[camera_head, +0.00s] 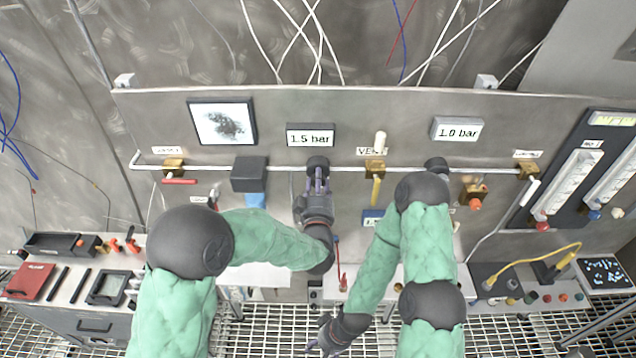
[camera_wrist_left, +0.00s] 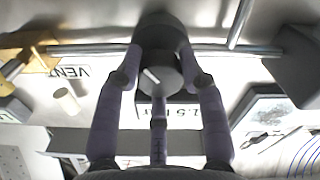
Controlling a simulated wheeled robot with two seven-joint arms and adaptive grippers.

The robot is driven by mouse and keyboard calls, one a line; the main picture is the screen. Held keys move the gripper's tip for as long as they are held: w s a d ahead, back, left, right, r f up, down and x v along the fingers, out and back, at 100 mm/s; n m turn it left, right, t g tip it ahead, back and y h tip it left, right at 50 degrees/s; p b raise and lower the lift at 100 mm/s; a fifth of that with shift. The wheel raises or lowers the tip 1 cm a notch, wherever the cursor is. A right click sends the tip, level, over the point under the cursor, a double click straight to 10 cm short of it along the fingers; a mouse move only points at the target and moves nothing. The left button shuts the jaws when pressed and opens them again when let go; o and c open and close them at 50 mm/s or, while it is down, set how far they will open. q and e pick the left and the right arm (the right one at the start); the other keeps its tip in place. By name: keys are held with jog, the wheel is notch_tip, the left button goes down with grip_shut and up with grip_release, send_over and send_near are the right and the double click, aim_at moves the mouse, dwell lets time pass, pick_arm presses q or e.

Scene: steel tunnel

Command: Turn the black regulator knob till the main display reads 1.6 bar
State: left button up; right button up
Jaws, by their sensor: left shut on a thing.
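The black regulator knob (camera_head: 318,162) is on the panel's pipe, just below the main display (camera_head: 310,139), which reads 1.5 bar. In the left wrist view the knob (camera_wrist_left: 158,80) faces me with a pale mark on its front. My left gripper (camera_head: 318,186) is shut on the knob, its dark fingers around the sides; they also show in the left wrist view (camera_wrist_left: 160,85). The display shows there upside down, partly hidden behind the fingers. My right gripper (camera_head: 328,340) is low, below the panel and away from the knob; its finger opening is unclear.
A second display (camera_head: 458,130) reads 1.0 bar, with another black knob (camera_head: 436,164) below it, partly behind my right arm. A brass valve with a yellow handle (camera_head: 376,190) is right of the gripper. A dark block with a blue lower part (camera_head: 249,175) is left.

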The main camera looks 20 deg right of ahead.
pick_arm(q)
jog(key=shift+f+m+b, duration=0.25)
jog(key=shift+m+b, duration=0.35)
jog(key=shift+b, duration=0.75)
jog(key=shift+r+m+b, duration=0.1)
jog(key=shift+m+b, duration=0.3)
jog(key=shift+b, duration=0.05)
jog(key=o, duration=1.1)
jog(key=shift+o, duration=0.2)
jog(key=shift+s+r, duration=0.1)
jog(key=v, duration=1.2)
